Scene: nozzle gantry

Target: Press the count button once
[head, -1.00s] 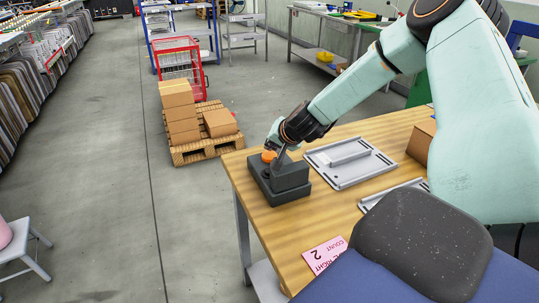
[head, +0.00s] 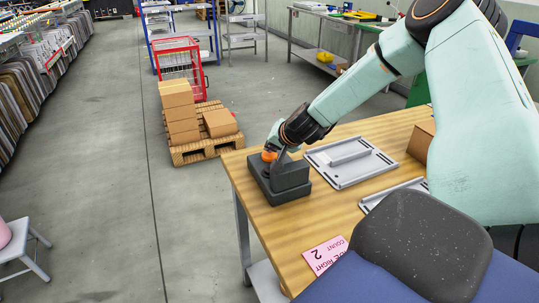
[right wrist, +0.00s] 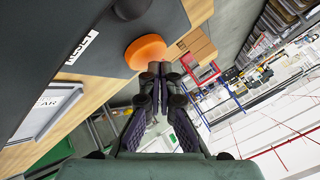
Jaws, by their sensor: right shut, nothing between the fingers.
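In the right wrist view the orange button (right wrist: 146,52) is just beyond the shut, empty fingertips of my right gripper (right wrist: 153,76). They look very close to it; I cannot tell whether they touch. A white label reading RESET (right wrist: 82,48) lies on the dark surface beside the orange button. A dark round part (right wrist: 130,8) shows at the top edge. My left gripper is out of view.
A pink card with COUNT and 2 (head: 325,255) lies on the wooden table (head: 272,226). A cardboard box (head: 421,142) stands at the right. A pallet with cartons (head: 205,146) stands beyond the table.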

